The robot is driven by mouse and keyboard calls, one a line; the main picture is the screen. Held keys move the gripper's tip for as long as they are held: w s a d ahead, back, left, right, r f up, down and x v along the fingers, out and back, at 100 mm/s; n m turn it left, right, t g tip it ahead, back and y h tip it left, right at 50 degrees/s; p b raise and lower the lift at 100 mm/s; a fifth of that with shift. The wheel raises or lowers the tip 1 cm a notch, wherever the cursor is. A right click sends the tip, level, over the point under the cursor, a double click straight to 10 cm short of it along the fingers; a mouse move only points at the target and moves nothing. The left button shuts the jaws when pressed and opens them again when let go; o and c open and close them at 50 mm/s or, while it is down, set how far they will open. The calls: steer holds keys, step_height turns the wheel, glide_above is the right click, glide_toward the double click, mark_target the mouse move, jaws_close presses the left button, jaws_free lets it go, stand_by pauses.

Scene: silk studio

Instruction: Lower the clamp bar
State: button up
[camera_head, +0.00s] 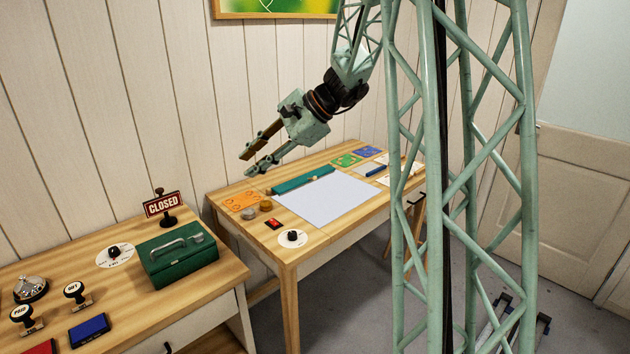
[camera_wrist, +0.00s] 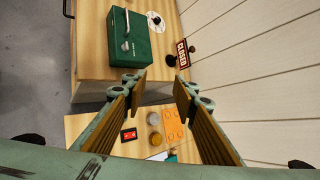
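The clamp bar is most likely the long teal bar (camera_head: 303,180) along the back edge of the white sheet (camera_head: 325,202) on the right-hand table. I cannot tell exactly how high it stands above the sheet. A small teal piece at the bottom of the wrist view may be its end, mostly hidden by my gripper. My gripper (camera_head: 246,163) is in the air above the left back part of this table, up and left of the bar. Its two fingers are apart and empty, also in the wrist view (camera_wrist: 158,84).
An orange card (camera_head: 243,201), small round tins, a red switch (camera_head: 275,224) and a dial (camera_head: 292,238) lie left of the sheet. Coloured cards and a blue pen (camera_head: 376,171) lie right. The left table holds a green box (camera_head: 178,258) and a CLOSED sign (camera_head: 163,205).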

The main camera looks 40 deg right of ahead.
steer(key=w+d+f+m+t, duration=0.25)
steer(key=w+d+f, duration=0.25)
steer(key=d, duration=0.5)
steer(key=m+t+h, duration=0.4)
steer(key=m, duration=0.7)
glide_toward(315, 178)
steer(key=v, duration=0.3)
steer(key=shift+d+f+n+b, duration=0.15)
steer(key=shift+d+n+b, duration=0.1)
steer(key=shift+b, duration=0.05)
steer(key=shift+w+f, duration=0.1)
steer(key=shift+w, duration=0.05)
steer(key=shift+b+x, duration=1.1)
steer(key=shift+x, duration=5.65)
steer(key=shift+d, duration=0.1)
